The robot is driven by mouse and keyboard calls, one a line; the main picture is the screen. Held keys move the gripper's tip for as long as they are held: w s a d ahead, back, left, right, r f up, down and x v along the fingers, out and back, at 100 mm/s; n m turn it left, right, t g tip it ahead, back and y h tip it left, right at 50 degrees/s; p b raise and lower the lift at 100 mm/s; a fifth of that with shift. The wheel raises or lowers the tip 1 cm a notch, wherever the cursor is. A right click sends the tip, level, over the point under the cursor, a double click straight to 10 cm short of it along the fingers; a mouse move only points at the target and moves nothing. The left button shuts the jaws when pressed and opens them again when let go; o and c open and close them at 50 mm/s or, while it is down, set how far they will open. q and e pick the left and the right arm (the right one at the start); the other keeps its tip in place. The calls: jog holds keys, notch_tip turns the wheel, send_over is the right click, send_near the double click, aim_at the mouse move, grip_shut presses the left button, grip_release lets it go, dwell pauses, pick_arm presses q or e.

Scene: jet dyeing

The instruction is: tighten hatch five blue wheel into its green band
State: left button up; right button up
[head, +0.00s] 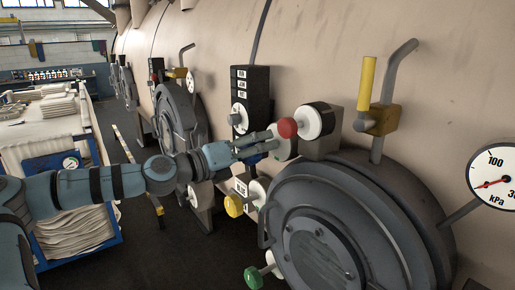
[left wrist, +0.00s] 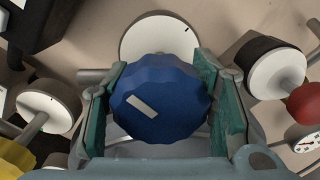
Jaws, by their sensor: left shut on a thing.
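The blue wheel (left wrist: 160,100) is a faceted knob with a white bar mark, which slants down to the right in the left wrist view. My left gripper (left wrist: 160,105) is shut on it, one green-padded finger on each side. Behind the wheel is a white dial disc (left wrist: 150,35) with a short black mark at its upper right; its lower part is hidden by the wheel. I cannot make out the green band. In the head view my left gripper (head: 262,146) covers most of the blue wheel, beside the large round hatch (head: 345,225). My right gripper is not in view.
Close by are a red knob (head: 287,127), a yellow knob (head: 234,206), a green knob (head: 253,278) and a yellow-handled valve (head: 367,83). A kPa gauge (head: 494,178) is at right. A cart of folded cloth (head: 50,130) stands at left, with dark floor between.

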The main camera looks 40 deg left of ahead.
pick_arm(q)
jog(key=n, duration=0.4)
jog(key=shift+a+r+n, duration=0.1)
jog(key=shift+r+n, duration=0.05)
jog(key=shift+n, duration=0.15)
jog(key=n, duration=0.4)
jog(key=shift+n+p, duration=0.3)
jog(key=n, duration=0.5)
jog(key=shift+f+b, duration=0.2)
jog(key=shift+b, duration=0.1)
jog(key=shift+n, duration=2.1)
jog(key=shift+f, duration=0.1)
jog(key=o, duration=1.2)
